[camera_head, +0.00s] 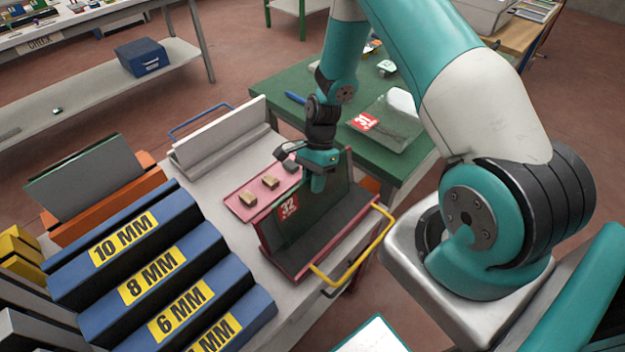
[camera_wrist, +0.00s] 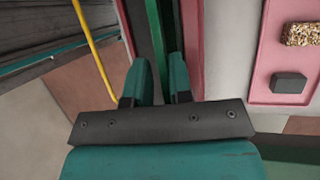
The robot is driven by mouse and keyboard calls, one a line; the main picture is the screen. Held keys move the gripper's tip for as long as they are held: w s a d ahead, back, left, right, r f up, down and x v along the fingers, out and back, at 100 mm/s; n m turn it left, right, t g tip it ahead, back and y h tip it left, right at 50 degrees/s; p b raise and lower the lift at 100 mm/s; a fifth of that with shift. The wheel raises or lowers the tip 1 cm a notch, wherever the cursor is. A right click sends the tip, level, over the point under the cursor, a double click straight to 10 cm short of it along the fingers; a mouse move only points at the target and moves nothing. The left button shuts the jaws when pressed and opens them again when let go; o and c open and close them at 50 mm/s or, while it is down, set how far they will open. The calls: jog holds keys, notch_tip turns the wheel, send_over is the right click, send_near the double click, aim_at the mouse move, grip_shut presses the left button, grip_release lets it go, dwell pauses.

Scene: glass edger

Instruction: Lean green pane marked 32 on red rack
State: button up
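The green pane (camera_head: 315,210), with a red label reading 32, stands tilted in the red rack (camera_head: 290,262) on the grey bench. Its top edge is up by my gripper. My gripper (camera_head: 318,180) points down at that top edge. In the wrist view, the pane (camera_wrist: 157,35) shows as a dark green strip running in between my two fingers (camera_wrist: 161,82). The gap between the fingers is narrow. I cannot tell whether they press on the pane. The pane's contact with the rack's base is hard to see.
A pink tray (camera_head: 235,202) with small blocks lies beside the rack. A yellow handle (camera_head: 352,262) rises at the bench's front right. A white rack (camera_head: 222,140), blue stepped blocks (camera_head: 150,262) and an orange rack (camera_head: 105,215) stand left. A green table (camera_head: 270,88) holds a pane marked 31 (camera_head: 385,122).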

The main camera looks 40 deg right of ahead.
jog(key=shift+w+a, duration=0.1)
jog(key=shift+w, duration=0.35)
jog(key=shift+w+r, duration=0.2)
jog(key=shift+r, duration=0.1)
jog(key=s+b+v, duration=0.1)
jog(key=b+v, duration=0.1)
jog(key=v, duration=1.4)
jog(key=shift+d+r+b, duration=0.35)
jog(key=shift+w, duration=0.1)
jog(key=s+a+r+n+t, duration=0.1)
jog(key=s+a+r+n, duration=0.3)
jog(key=a+r+n, duration=0.25)
jog(key=s+a+r+n+t, duration=0.1)
jog(key=s+a+r+n, duration=0.35)
jog(key=a, duration=0.35)
jog(key=s+a+r+n, duration=0.2)
jog(key=s+a+n, duration=0.1)
jog(key=s+n, duration=0.3)
jog(key=s+a+r+n+t, duration=0.1)
jog(key=s+a+r+n, duration=0.1)
jog(key=s+a+n, duration=0.2)
jog(key=s+n, duration=0.2)
jog(key=s, duration=0.2)
jog(key=shift+r, duration=0.2)
